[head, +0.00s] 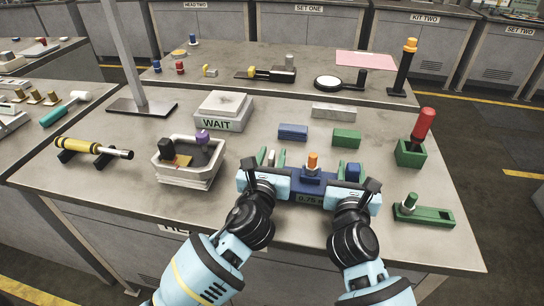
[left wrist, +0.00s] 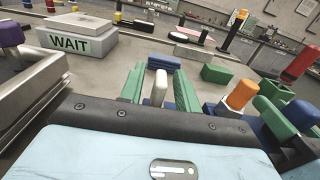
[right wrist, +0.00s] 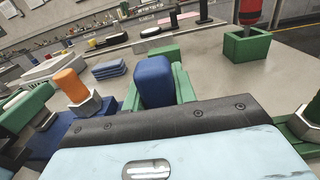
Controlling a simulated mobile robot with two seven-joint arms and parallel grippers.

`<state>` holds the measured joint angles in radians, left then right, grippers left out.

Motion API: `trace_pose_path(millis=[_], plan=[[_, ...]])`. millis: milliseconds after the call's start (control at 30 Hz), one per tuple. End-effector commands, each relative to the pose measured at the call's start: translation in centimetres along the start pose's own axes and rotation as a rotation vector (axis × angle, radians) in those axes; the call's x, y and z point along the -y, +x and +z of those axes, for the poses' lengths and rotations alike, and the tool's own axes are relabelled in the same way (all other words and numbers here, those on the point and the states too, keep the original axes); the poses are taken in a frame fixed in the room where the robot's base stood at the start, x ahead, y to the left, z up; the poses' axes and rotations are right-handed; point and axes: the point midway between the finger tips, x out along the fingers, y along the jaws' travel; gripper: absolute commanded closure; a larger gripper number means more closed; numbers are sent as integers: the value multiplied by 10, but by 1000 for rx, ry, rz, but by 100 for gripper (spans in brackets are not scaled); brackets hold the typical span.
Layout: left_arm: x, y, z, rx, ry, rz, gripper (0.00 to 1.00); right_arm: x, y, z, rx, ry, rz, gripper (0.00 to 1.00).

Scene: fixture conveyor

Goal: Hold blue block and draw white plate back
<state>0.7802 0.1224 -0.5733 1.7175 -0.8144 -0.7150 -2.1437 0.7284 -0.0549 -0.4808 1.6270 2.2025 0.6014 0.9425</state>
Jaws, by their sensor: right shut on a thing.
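The blue block (head: 353,173) stands upright between the fingers of my right gripper (head: 352,167), which is shut on it. The right wrist view shows the block (right wrist: 154,82) with a green finger on each side. The white plate (head: 271,158) is a narrow upright piece between the green fingers of my left gripper (head: 272,157). The left wrist view shows gaps on both sides of the plate (left wrist: 160,88), so that gripper is open around it. A blue fixture (head: 310,180) with an orange-topped peg (head: 312,162) lies between my grippers. My wrists hide the lower parts of plate and block.
A blue ribbed block (head: 293,131) and a green block (head: 346,138) lie beyond my grippers. A grey tray (head: 190,175) stands left, a WAIT box (head: 223,110) behind it. A green holder with a red handle (head: 411,152) and a green fixture (head: 424,214) are right.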

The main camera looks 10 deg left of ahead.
Motion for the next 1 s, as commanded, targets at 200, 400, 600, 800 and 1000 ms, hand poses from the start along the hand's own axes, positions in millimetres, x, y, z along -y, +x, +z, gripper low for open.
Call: trace_pose_path(millis=[200, 400, 600, 800, 1000], plan=[[0, -2, -1, -1, 0, -1, 67, 1, -1, -8, -14, -3, -2, 100], [1, -24, -2, -1, -1, -2, 67, 1, -1, -8, -14, -3, -2, 100], [0, -64, -2, -2, -1, -3, 67, 1, -1, -8, -14, -3, -2, 100], [0, -99, -1, -1, -1, -1, 67, 1, -1, -7, -14, -3, -2, 100], [0, -118, -1, -1, 0, -1, 67, 0, -1, -7, -14, -3, -2, 100]])
